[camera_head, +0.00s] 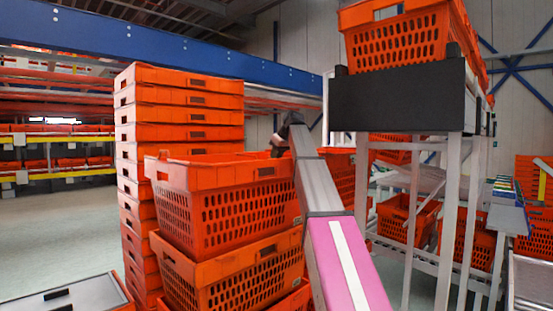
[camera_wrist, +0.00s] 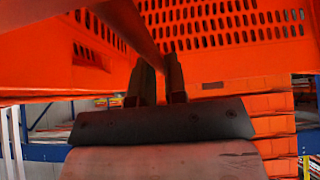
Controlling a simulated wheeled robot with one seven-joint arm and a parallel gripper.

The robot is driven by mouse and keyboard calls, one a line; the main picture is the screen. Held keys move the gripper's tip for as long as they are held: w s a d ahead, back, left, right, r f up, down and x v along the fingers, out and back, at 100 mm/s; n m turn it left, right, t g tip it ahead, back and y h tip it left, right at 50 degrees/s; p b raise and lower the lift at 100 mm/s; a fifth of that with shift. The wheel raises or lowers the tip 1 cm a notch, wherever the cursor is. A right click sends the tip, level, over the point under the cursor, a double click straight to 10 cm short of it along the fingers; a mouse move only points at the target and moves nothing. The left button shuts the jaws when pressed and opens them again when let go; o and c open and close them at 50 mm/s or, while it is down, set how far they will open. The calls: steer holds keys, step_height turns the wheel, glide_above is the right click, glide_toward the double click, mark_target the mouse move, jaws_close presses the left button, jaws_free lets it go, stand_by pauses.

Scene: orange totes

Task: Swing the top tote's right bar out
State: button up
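The top tote (camera_head: 228,207) is orange with slotted walls and sits on another orange tote (camera_head: 237,277) in the head view. My arm passes in front of its right end, hiding much of that side. My gripper (camera_head: 279,141) is at the tote's far right rim in the head view. In the wrist view, my gripper (camera_wrist: 161,72) has two dark fingers a narrow gap apart. A dark orange bar (camera_wrist: 132,25), seemingly the right bar, slants down to that gap. I cannot tell whether the fingers press on it. The tote's slotted wall (camera_wrist: 235,50) fills the view behind.
A tall stack of folded orange totes (camera_head: 184,105) stands directly behind and left. A dark-topped stand (camera_head: 400,100) with another orange tote (camera_head: 402,42) is at the right. A grey lid (camera_head: 62,297) is low at the left. Open floor (camera_head: 55,228) lies beyond it.

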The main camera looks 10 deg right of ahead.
steer(key=shift+r, duration=0.65)
steer(key=shift+w+d+r, duration=0.15)
steer(key=shift+r, duration=0.45)
steer(key=shift+w+d+r, duration=0.1)
steer(key=shift+d+r, duration=0.05)
steer(key=shift+r, duration=0.4)
steer(key=shift+w+d+r, duration=0.25)
steer(key=shift+d+r, duration=0.15)
steer(key=shift+r, duration=0.15)
steer(key=shift+w+d+r, duration=0.25)
steer(key=shift+d+r, duration=0.1)
steer(key=shift+r, duration=0.2)
